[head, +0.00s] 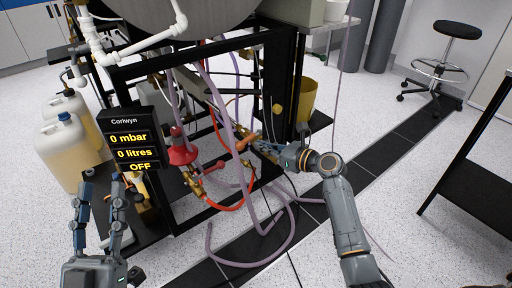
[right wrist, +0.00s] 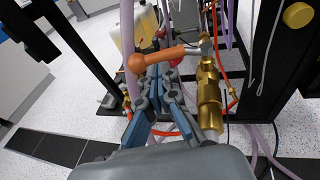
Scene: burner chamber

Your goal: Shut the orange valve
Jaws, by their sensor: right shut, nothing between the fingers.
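The orange valve handle (head: 246,142) is on the pipework under the frame, in the middle of the head view. In the right wrist view the orange handle (right wrist: 158,58) is a bar with a round knob at its left end, and its other end meets a silver fitting by a brass valve body (right wrist: 209,98). My right gripper (head: 258,146) is at the handle. In the right wrist view its fingertips (right wrist: 157,76) are shut and empty, just below the bar; whether they touch it I cannot tell. My left gripper (head: 100,188) is open and empty at lower left.
A display (head: 131,140) reads 0 mbar, 0 litres, OFF. Red fittings (head: 182,152) and loose purple hoses (head: 245,215) lie around the valve. The black frame (head: 205,215) stands close by. Jerrycans (head: 62,150) stand at left.

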